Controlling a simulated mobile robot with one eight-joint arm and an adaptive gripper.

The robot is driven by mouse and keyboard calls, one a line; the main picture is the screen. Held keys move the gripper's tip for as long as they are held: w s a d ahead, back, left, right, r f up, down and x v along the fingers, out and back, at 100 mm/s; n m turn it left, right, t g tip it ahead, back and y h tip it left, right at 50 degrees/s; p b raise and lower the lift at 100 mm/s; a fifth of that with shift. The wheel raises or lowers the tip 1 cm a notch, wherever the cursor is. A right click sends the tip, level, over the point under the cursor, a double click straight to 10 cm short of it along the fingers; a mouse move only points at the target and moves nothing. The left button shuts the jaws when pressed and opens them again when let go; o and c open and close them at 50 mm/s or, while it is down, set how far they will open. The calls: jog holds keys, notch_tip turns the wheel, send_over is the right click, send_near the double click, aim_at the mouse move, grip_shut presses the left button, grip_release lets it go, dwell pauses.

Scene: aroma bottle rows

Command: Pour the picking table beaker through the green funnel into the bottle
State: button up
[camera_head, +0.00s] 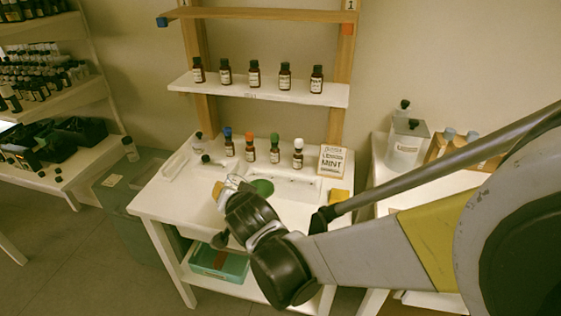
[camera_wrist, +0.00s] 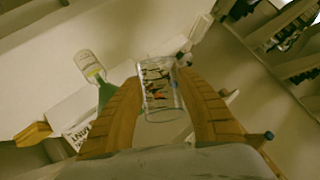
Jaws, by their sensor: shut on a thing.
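My gripper (camera_wrist: 162,84) is shut on a clear glass beaker (camera_wrist: 158,72), held between its two orange-brown fingers. The beaker is tilted, and its contents are hard to make out. In the head view the beaker shows pale at the end of my gripper (camera_head: 226,187), above the table. The green funnel (camera_head: 262,187) is just right of it, partly hidden. In the wrist view the funnel (camera_wrist: 105,93) is left of the beaker, apart from it, at the mouth of a clear labelled bottle (camera_wrist: 88,64). In the head view the bottle is not clearly visible.
Several brown bottles with coloured caps (camera_head: 250,151) stand behind on the white table (camera_head: 160,202). A mint sign (camera_head: 331,161) and a yellow block (camera_head: 340,196) are at the right. A white tray (camera_head: 175,166) lies at the left. A shelf (camera_head: 260,92) with brown bottles is above.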

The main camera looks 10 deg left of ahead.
jog(key=shift+s+a+f+n+t+h, duration=0.2)
jog(key=shift+f+n, duration=0.1)
jog(key=shift+f, duration=0.1)
jog(key=shift+s+a+f+n+t+h, duration=0.1)
jog(key=shift+f+n+t+h, duration=0.1)
jog(key=shift+f+n, duration=0.15)
jog(key=f, duration=0.1)
jog(key=s+a+f+n+t+h, duration=0.1)
jog(key=a+f+n+t, duration=0.1)
jog(key=shift+s+n+h, duration=0.25)
jog(key=shift+h, duration=0.05)
jog(key=shift+r, duration=0.1)
jog(key=s+a+r+p, duration=0.3)
jog(key=a+r, duration=0.1)
jog(key=r, duration=0.1)
jog(key=shift+w+p, duration=0.1)
jog(key=shift+p, duration=0.2)
dwell(0.3)
